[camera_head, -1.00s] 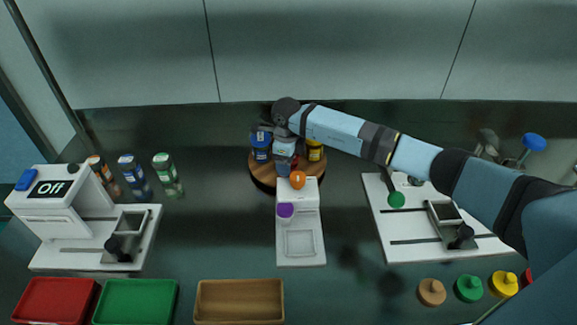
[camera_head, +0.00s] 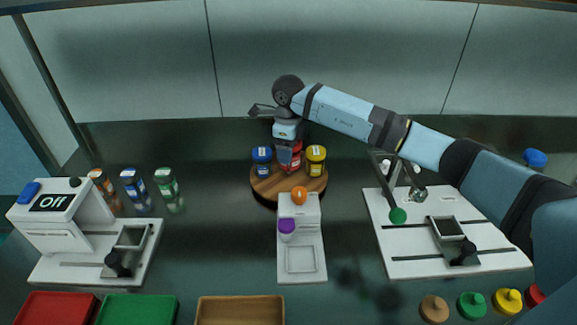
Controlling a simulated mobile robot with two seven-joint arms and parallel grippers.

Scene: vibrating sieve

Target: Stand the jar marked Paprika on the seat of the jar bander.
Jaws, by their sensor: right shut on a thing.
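My right gripper (camera_head: 287,138) points down over the round wooden turntable (camera_head: 266,193). It is shut on a jar with a red band (camera_head: 290,160), held upright between a blue-lidded jar (camera_head: 262,161) and a yellow-lidded jar (camera_head: 316,160). No name can be read on any jar, so I cannot tell by its marking which is Paprika. Whether the red jar's base is clear of the turntable is hard to tell. No label names the jar bander. A narrow white machine (camera_head: 313,240) with orange and purple knobs and a square recessed pad stands in front of the turntable. My left gripper is out of view.
A white machine with an "Off" screen (camera_head: 72,228) stands left, beside several jars (camera_head: 168,188). A white board (camera_head: 400,252) with a green knob and slide is at right. Red (camera_head: 50,309), green (camera_head: 145,310) and wooden (camera_head: 240,310) trays and coloured knobbed pieces (camera_head: 471,305) line the front.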

